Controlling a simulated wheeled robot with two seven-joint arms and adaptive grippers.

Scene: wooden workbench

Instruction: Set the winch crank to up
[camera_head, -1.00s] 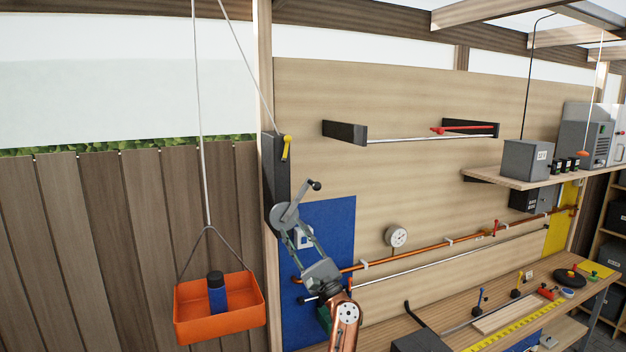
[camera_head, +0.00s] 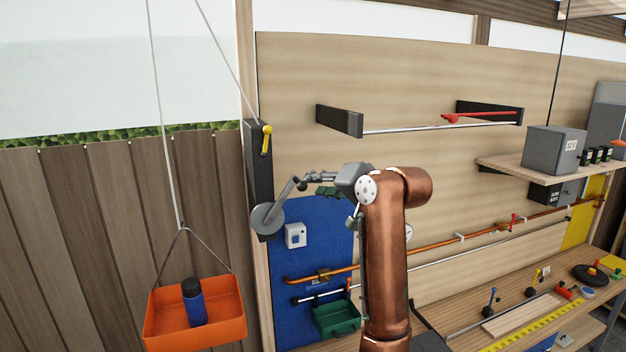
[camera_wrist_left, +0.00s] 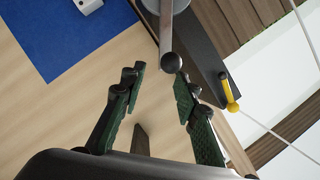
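The winch crank is a grey disc (camera_head: 267,218) on a dark post with an arm slanting up and right to a dark knob (camera_head: 301,185). In the left wrist view the crank arm ends in a dark round knob (camera_wrist_left: 171,62). My left gripper (camera_head: 316,184) is right of the knob, pointing left at it. In the wrist view its green-padded fingers (camera_wrist_left: 157,82) are apart, with the knob at the mouth between the tips, nearer the right finger. I cannot tell whether they touch. My right gripper is not in view.
A yellow lever (camera_head: 266,140) sits on the dark post (camera_head: 256,165) above the crank. An orange tray (camera_head: 235,325) with a blue bottle (camera_head: 195,305) hangs from a rope at left. A white switch box (camera_head: 295,236) is on the blue panel below my gripper.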

